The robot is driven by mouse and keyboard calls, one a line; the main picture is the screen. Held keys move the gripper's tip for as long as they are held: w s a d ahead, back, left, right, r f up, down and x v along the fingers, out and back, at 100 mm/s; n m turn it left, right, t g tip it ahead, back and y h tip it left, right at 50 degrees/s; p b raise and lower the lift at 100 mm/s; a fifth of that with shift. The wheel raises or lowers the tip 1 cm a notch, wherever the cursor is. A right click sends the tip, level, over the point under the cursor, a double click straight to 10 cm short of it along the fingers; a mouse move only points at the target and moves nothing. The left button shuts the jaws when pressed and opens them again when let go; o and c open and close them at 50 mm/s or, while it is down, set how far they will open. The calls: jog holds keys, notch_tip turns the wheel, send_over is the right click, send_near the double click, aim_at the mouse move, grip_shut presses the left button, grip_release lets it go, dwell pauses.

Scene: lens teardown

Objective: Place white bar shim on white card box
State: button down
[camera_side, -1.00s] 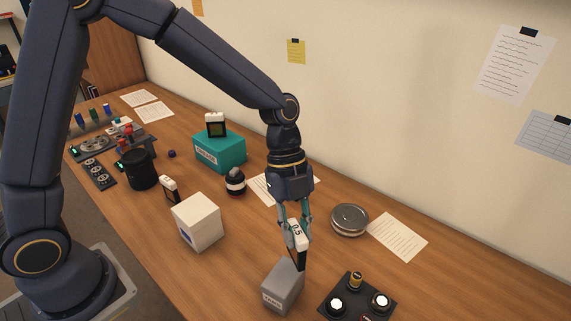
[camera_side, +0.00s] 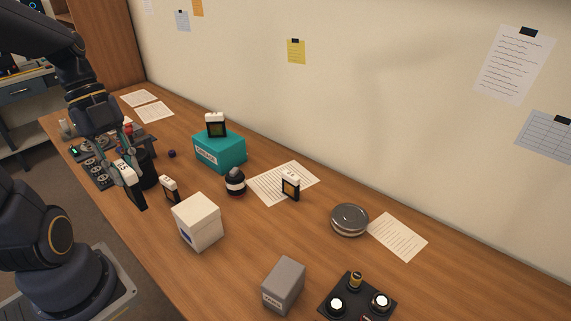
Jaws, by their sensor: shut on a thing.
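My gripper (camera_side: 125,172) is at the left, above the desk's front edge, left of the white card box. It is shut on a shim with a white top and a dark lower plate (camera_side: 137,196), held tilted and clear of the desk. The white card box (camera_side: 198,222) stands on the desk with a bare top. Similar white-topped shims stand beside it (camera_side: 169,189), on the paper (camera_side: 290,187) and on the teal box (camera_side: 215,125). I cannot tell from their looks alone which one the task names.
A black cylinder (camera_side: 147,168) is close behind my gripper. A grey box (camera_side: 284,285), a round tin (camera_side: 349,220) and a black tray (camera_side: 358,300) are to the right.

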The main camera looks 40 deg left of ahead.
jog(key=shift+w+a+f, duration=0.45)
jog(key=shift+w+f, duration=1.6)
jog(key=shift+w+a+f, duration=0.5)
jog(key=shift+w+f, duration=1.55)
jog(key=shift+f, duration=0.05)
jog(key=shift+w+a+f, duration=0.45)
jog(key=shift+w+f, duration=1.6)
jog(key=shift+f, duration=0.15)
jog(key=c, duration=1)
grip_release()
